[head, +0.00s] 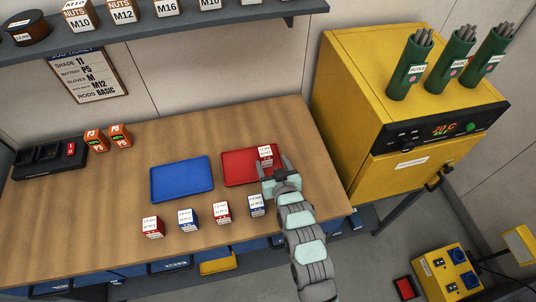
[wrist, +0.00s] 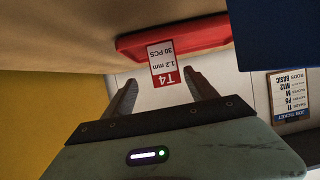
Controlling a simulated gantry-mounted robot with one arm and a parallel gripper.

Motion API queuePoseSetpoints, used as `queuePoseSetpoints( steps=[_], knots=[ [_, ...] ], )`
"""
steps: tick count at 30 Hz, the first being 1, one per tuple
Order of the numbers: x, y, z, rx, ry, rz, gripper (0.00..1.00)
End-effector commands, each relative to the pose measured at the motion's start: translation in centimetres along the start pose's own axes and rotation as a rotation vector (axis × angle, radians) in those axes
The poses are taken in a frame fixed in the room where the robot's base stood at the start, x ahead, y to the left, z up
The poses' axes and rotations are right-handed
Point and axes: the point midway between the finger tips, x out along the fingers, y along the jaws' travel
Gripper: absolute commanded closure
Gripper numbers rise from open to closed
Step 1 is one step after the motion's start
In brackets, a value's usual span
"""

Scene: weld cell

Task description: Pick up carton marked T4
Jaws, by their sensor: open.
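The carton marked T4 (wrist: 163,64) shows upside down in the wrist view, white with a red label band. In the head view a small white and red carton (head: 265,152) stands at the red tray (head: 238,168), just beyond my gripper; its marking is too small to read there. My gripper (head: 273,168) is open, and in the wrist view its fingers (wrist: 161,82) are spread to either side of the T4 carton's near end. I see a gap on both sides of it. The red tray also shows behind the carton in the wrist view (wrist: 205,33).
Several cartons stand along the bench front, including a blue-marked one (head: 256,205) close to my arm and a red-marked one (head: 222,212). A blue tray (head: 182,179) lies left of the red one. A yellow oven (head: 375,95) stands right of the bench (head: 90,215).

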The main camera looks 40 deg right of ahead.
Motion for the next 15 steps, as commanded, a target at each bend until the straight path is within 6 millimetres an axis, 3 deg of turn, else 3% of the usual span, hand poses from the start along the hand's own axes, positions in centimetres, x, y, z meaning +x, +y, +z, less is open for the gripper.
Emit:
queuePoseSetpoints(
  steps=[6,15],
  knots=[
    [3.0,-0.2,-0.3,-0.001,0.005,-0.001,0.34],
    [4.9,-0.6,-0.2,0.002,0.003,-0.002,0.34]
  ],
)
